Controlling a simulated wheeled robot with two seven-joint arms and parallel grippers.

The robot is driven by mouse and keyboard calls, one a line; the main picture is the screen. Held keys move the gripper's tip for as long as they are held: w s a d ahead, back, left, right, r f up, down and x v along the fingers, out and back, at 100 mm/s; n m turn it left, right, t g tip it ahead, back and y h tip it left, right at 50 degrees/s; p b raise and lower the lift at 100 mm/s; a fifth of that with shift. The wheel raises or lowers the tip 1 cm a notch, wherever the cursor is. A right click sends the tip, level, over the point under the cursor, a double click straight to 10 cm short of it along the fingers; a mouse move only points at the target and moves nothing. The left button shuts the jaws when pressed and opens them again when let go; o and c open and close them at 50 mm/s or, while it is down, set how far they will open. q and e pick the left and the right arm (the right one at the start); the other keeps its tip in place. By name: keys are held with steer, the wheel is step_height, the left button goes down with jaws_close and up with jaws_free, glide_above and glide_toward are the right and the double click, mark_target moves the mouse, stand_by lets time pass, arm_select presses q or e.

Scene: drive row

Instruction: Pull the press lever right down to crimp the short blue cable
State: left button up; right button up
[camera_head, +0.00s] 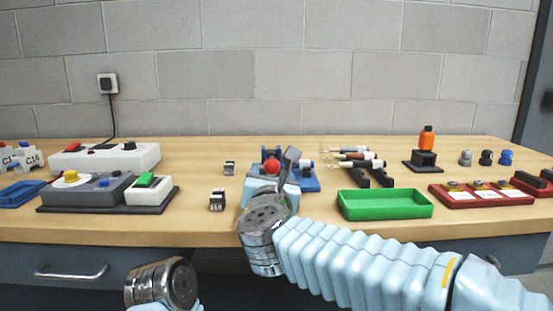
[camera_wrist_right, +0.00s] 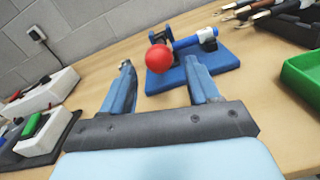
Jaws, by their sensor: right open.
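The press has a blue base (camera_head: 305,182), which also shows in the right wrist view (camera_wrist_right: 222,62). Its lever ends in a red ball knob (camera_head: 271,167), seen large in the wrist view (camera_wrist_right: 159,56). A short blue cylinder with a white band, seemingly the short blue cable (camera_wrist_right: 187,43), lies at the press behind the knob. My right gripper (camera_wrist_right: 158,68) is open and empty. The knob appears between its fingertips in the wrist view; I cannot tell whether they touch it. The gripper partly hides the press in the head view. My left gripper's fingers are out of view.
A green tray (camera_head: 385,206) stands right of the press, with dark-handled cables (camera_head: 352,165) on a rack behind it. A control box (camera_head: 90,190) stands at left. Two small metal blocks (camera_head: 218,200) sit left of the press. Red trays (camera_head: 482,197) stand far right.

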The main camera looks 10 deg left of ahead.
steer(key=p+x, duration=0.1)
steer(key=x, duration=0.6)
steer(key=shift+w+a+p, duration=0.1)
steer(key=shift+p, duration=0.25)
steer(key=shift+c, duration=0.2)
jaws_close()
